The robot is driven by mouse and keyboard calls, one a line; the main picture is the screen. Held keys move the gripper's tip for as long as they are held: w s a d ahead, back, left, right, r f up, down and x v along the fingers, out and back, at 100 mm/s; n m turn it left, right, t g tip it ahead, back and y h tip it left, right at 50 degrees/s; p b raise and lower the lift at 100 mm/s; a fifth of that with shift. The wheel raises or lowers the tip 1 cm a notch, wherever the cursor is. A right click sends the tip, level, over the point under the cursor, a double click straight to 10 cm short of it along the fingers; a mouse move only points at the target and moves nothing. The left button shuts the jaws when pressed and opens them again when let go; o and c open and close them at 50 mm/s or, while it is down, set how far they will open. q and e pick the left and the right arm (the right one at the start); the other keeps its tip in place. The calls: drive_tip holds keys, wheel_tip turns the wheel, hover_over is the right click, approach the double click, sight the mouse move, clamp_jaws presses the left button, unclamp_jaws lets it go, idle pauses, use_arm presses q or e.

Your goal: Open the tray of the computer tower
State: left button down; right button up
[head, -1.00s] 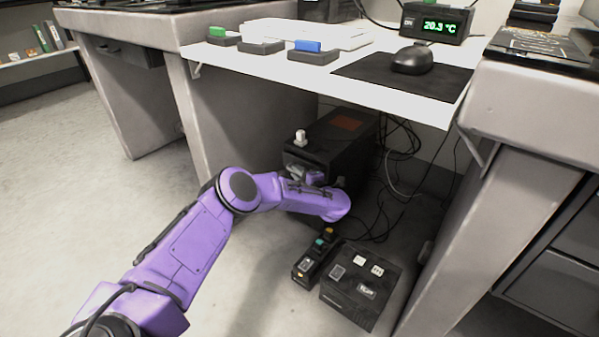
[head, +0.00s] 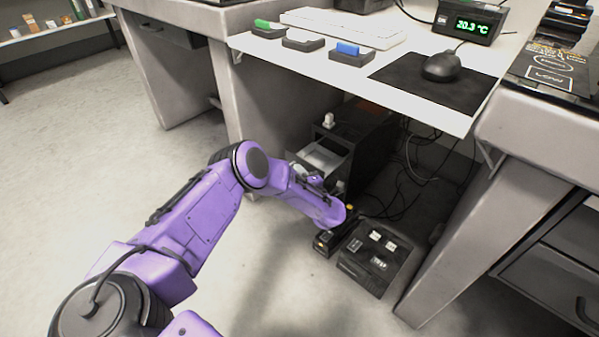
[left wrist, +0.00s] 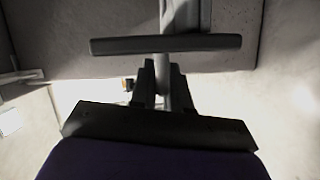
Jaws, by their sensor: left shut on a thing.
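The black computer tower (head: 368,135) stands on the floor under the white desk. Its tray (head: 326,157), grey inside, sticks out from the front of the tower, open at the top. My left arm reaches in from the left, and its gripper is at the tray's front, largely hidden by my wrist in the head view. In the left wrist view the gripper (left wrist: 162,85) is shut on a slim grey part of the tray's handle, below a dark crossbar (left wrist: 165,44). My right gripper is not in view.
A black box with white labels (head: 378,254) and a small dark device (head: 326,243) stand on the floor close to my wrist. Loose cables (head: 425,160) lie behind them. A desk leg (head: 480,225) bounds the right. The floor at left is clear.

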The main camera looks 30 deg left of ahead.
use_arm(q)
drive_tip(key=c, duration=1.2)
unclamp_jaws()
drive_tip(key=shift+d, duration=0.2)
drive_tip(key=shift+a, duration=0.1)
drive_tip(key=p+v, duration=0.3)
drive_tip(key=v, duration=0.7)
drive_tip(key=shift+s+d+p, duration=0.2)
drive_tip(key=shift+d+p, duration=0.05)
drive_tip(key=shift+p, duration=0.05)
drive_tip(key=shift+r, duration=0.1)
